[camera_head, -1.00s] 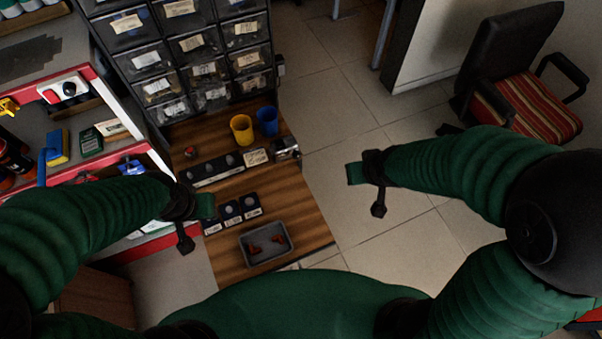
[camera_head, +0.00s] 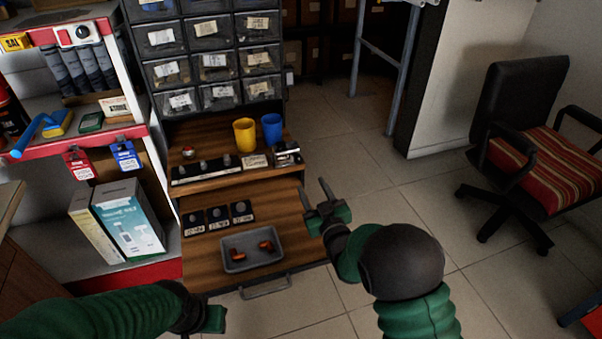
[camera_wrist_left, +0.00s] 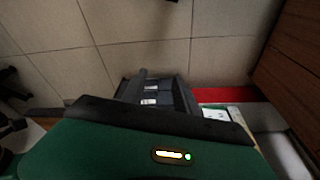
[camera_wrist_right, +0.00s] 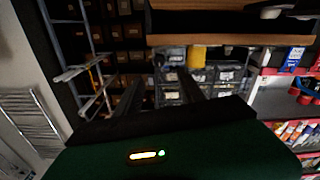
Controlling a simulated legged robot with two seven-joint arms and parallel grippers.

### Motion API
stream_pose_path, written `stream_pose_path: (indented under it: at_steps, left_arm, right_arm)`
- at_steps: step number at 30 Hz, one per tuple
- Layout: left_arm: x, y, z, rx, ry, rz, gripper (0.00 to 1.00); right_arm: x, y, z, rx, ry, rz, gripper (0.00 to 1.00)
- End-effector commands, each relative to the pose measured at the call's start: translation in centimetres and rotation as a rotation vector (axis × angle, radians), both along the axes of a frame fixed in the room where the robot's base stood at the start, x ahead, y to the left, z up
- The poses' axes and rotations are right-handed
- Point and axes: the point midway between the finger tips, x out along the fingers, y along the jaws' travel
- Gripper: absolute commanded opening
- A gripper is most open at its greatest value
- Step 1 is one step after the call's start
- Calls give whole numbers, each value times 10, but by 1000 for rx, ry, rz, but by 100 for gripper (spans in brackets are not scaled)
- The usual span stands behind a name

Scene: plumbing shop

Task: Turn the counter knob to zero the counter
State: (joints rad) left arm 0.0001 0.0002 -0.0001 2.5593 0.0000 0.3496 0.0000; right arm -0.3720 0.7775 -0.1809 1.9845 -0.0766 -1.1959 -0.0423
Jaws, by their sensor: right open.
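A small metallic device (camera_head: 286,154), which looks like the counter, sits at the right end of the upper wooden shelf in the head view. Its knob and digits are too small to make out. My right gripper (camera_head: 317,192) is open and empty, to the right of the wooden drawer and below and right of the device, apart from it. In the right wrist view its two dark fingers stand apart. My left gripper (camera_head: 214,318) is low in the head view, in front of the drawer, away from the device.
A yellow cup (camera_head: 244,135) and a blue cup (camera_head: 271,129) stand just behind the device. A dark strip with knobs (camera_head: 207,170) lies to its left. A grey tray (camera_head: 252,260) with reddish parts is in the pulled-out drawer. A chair (camera_head: 520,150) stands right on open floor.

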Motion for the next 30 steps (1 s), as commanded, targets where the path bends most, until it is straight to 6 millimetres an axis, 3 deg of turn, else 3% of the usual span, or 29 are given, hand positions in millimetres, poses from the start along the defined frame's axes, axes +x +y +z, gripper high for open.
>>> stream_pose_path:
  at_steps: [6, 12, 17, 24, 30]
  left_arm:
    - [0, 0, -23, 0, 1, 0, 36]
    - [0, 0, -34, 0, 1, 0, 36]
    - [0, 0, -36, 0, 1, 0, 36]
    - [0, 0, -36, 0, 1, 0, 36]
    - [0, 0, -36, 0, 1, 0, 36]
  right_arm:
    - [55, 19, -5, 1, -3, 2, 46]
    - [93, 30, -3, 0, -1, 0, 46]
    - [104, 34, -1, 0, 1, 0, 46]
    - [104, 34, -1, 0, 2, 0, 45]
    - [104, 34, 0, 0, 2, 0, 19]
